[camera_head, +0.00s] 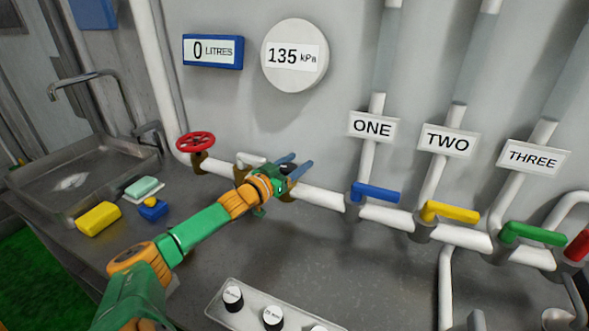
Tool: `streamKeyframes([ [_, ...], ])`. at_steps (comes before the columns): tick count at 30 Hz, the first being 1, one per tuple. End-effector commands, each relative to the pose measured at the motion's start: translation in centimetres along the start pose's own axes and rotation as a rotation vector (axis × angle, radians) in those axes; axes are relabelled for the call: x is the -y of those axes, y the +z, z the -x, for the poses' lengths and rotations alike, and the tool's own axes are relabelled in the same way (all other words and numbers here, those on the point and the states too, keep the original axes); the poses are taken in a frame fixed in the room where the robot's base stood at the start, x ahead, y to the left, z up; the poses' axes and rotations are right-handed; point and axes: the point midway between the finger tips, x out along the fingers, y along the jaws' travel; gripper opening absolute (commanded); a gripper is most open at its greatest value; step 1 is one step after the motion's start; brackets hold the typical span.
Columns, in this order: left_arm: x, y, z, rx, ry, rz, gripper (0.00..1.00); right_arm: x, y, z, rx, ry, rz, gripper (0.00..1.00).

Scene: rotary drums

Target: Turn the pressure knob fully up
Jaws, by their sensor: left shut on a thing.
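My left gripper (292,171) is at the white horizontal pipe, its blue-grey fingers around a small dark knob (284,168). It is shut on this knob, which I take to be the pressure knob; the fingers hide most of it, and its marking cannot be read. A brass-coloured fitting (288,190) shows just below the fingers on the pipe. The round white gauge (295,56) on the wall above reads 135 kPa. My right gripper is not in view.
A red handwheel (196,142) and a white lever (250,159) sit left along the pipe. Blue (375,192), yellow (450,212) and green (533,234) valve handles stand to the right. A knob panel (250,318) lies in front. A blue display (213,51) reads 0 litres.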

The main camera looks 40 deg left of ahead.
Motion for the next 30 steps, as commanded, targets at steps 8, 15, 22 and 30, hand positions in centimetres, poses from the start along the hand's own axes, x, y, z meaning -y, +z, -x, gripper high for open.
streamKeyframes([
  [8, -0.3, 0.1, 0.0, -0.002, 0.082, -0.003, 0.03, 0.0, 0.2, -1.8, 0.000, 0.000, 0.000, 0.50],
  [15, -0.4, -0.1, 0.0, -0.002, 0.105, 0.000, 0.03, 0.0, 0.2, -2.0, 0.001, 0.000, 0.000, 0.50],
  [22, -0.4, -0.1, 0.0, -0.003, 0.106, -0.001, 0.03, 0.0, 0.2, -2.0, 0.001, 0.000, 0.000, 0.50],
  [30, -0.4, -0.1, -0.1, -0.003, 0.106, -0.001, 0.88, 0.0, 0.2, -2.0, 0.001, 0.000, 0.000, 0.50],
])
